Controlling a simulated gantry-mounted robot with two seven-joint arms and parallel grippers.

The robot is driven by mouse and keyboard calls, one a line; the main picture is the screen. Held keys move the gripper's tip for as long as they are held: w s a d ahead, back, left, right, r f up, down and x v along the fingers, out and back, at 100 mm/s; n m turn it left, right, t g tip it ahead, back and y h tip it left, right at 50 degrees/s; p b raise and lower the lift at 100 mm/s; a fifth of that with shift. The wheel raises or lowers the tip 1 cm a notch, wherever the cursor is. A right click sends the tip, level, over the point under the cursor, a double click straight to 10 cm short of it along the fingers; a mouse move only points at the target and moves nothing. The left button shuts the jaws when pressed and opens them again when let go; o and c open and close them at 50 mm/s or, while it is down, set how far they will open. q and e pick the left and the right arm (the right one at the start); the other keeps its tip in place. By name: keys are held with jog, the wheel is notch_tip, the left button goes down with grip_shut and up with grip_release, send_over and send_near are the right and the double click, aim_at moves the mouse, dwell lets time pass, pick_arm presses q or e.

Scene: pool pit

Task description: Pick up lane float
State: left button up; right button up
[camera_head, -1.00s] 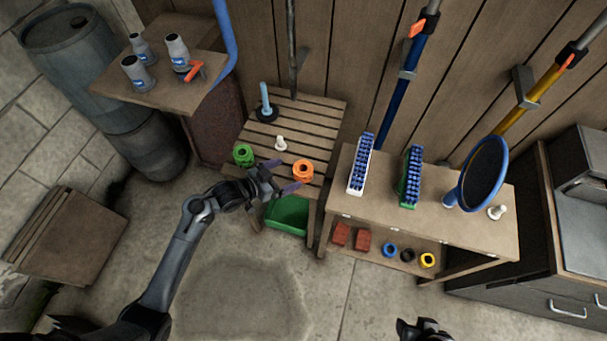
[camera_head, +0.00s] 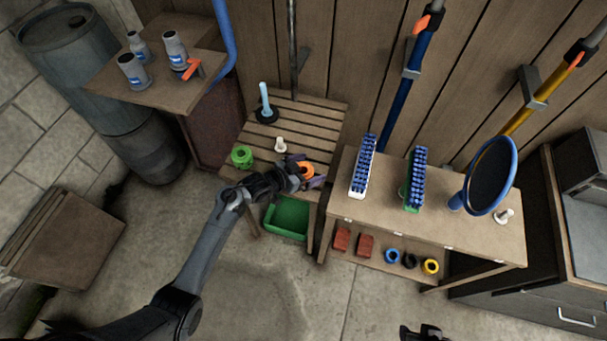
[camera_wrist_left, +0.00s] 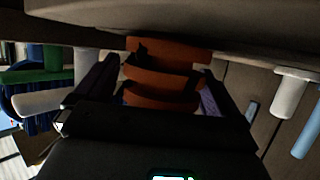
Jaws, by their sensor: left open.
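An orange ribbed lane float (camera_head: 305,168) sits on the slatted wooden bench (camera_head: 308,117), partly hidden by my left gripper. My left gripper (camera_head: 308,172) is open, with one finger on each side of the orange float. In the left wrist view the orange float (camera_wrist_left: 162,75) shows between the two purple-padded fingers; I cannot tell whether they touch it. A green lane float (camera_head: 242,156) stands to the left on the same bench. A bit of my right gripper (camera_head: 424,332) shows at the bottom edge of the head view; its jaws cannot be made out.
A white peg-like piece (camera_head: 281,145) and a blue-handled plunger-like tool (camera_head: 265,105) stand behind on the bench. A green bin (camera_head: 287,218) is below. To the right, a table (camera_head: 440,232) holds two brushes (camera_head: 363,168) and a round blue-rimmed net (camera_head: 490,177).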

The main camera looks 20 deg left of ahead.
aim_at(308, 167)
pick_arm(q)
jog(key=c, duration=1)
notch_tip(308, 167, up, 9)
jog(key=p, duration=0.2)
jog(key=shift+f+p, duration=0.15)
jog(key=shift+p, duration=0.25)
jog(key=shift+c, duration=0.2)
jog(key=shift+r, duration=0.65)
jog(key=shift+p, duration=0.55)
